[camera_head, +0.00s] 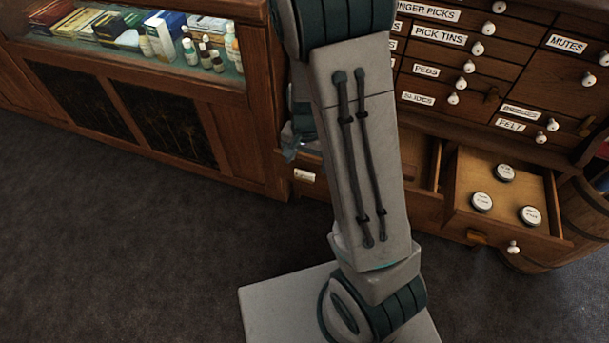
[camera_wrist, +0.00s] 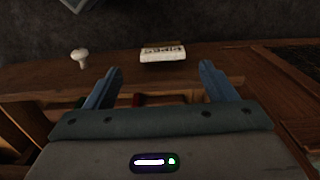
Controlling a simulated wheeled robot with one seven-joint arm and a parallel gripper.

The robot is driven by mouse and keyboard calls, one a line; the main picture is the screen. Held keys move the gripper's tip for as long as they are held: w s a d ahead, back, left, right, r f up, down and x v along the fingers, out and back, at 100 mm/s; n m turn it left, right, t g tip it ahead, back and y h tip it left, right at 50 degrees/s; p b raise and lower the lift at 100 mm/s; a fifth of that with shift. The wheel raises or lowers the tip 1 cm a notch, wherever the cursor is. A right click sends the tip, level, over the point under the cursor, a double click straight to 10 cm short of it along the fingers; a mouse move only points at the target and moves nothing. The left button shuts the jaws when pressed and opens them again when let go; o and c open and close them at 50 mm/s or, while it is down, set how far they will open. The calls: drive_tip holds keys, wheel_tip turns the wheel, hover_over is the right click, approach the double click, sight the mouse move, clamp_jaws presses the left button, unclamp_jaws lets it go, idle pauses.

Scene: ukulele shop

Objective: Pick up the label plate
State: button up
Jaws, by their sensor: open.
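The label plate (camera_wrist: 163,53) is a small white plate with dark letters, upside down in the wrist view. It is at the outer edge of a wooden drawer front. A small white plate (camera_head: 304,175), likely the same one, shows low on the cabinet in the head view, left of my arm. My gripper (camera_wrist: 161,72) is open, with its two blue fingers spread to the left and right of the plate. The plate appears just beyond the fingertips, with nothing held. In the head view my arm hides most of the gripper.
A white knob (camera_wrist: 80,56) sits left of the plate in the wrist view. An open drawer (camera_head: 540,233) holds three round tins (camera_head: 481,201) at right. A glass display case (camera_head: 100,60) stands at left. Dark carpet (camera_head: 120,240) is clear in front.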

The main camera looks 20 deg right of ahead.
sight(305, 169)
wheel_tip(305, 169, down, 5)
drive_tip(key=shift+w+a+r+b, duration=0.1)
drive_tip(key=shift+w+r+b, duration=0.05)
drive_tip(key=shift+b, duration=0.6)
drive_tip(key=c, duration=1.1)
drive_tip(key=shift+o, duration=0.2)
drive_tip(key=shift+r, duration=0.1)
